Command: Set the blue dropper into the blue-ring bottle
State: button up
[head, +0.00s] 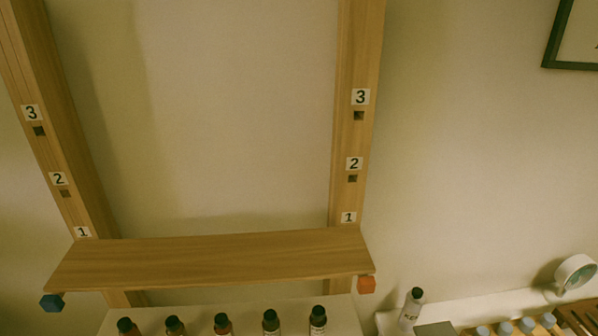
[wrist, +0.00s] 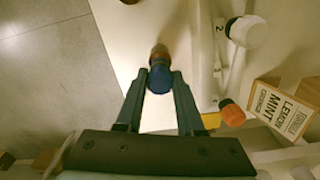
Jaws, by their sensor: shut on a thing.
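In the wrist view my gripper (wrist: 160,84) is shut on the blue dropper (wrist: 159,78), whose rounded blue top shows between the fingertips. A brown, rounded thing (wrist: 160,52) shows just beyond the blue top; I cannot tell whether it is part of the dropper or a bottle behind it. In the head view several small dark-capped bottles stand in a row at the bottom edge, among them an amber one (head: 222,324). No blue ring can be made out on any of them. My gripper does not show in the head view.
A lemon mint box (wrist: 285,108), an orange-topped item (wrist: 231,113) and a white container (wrist: 248,31) lie right of my gripper.

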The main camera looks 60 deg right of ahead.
jog(key=shift+f, duration=0.1)
jog(key=o, duration=0.8)
notch_tip(320, 180, up, 7)
jog(key=p, duration=0.7)
dwell(0.4)
